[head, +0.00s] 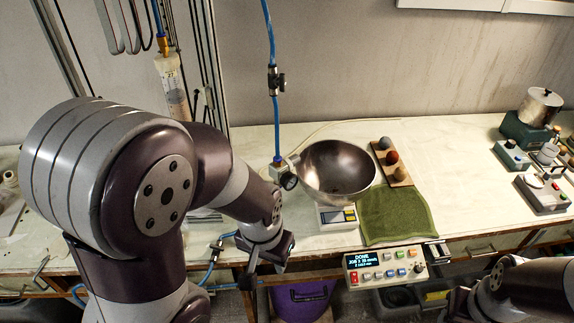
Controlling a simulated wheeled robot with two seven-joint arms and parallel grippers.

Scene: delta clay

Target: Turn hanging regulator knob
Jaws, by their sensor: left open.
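A regulator (283,171) hangs at the end of a blue hose (270,35) in the middle of the head view. It has a pale body, a small round dark-rimmed gauge (288,181) and a small fitting on top; which part is its knob is too small to tell. A black inline valve (277,80) sits higher on the hose. My left gripper (268,262) is open and empty, below the regulator at the table's front edge and apart from it. My right arm shows at the lower right; its gripper is not visible.
A metal bowl (337,170) on a scale (337,217) stands just right of the regulator. Beyond are a green towel (396,214) and a board (397,177) with three balls. A control panel (386,267) is at the front edge, a purple bucket (301,301) below.

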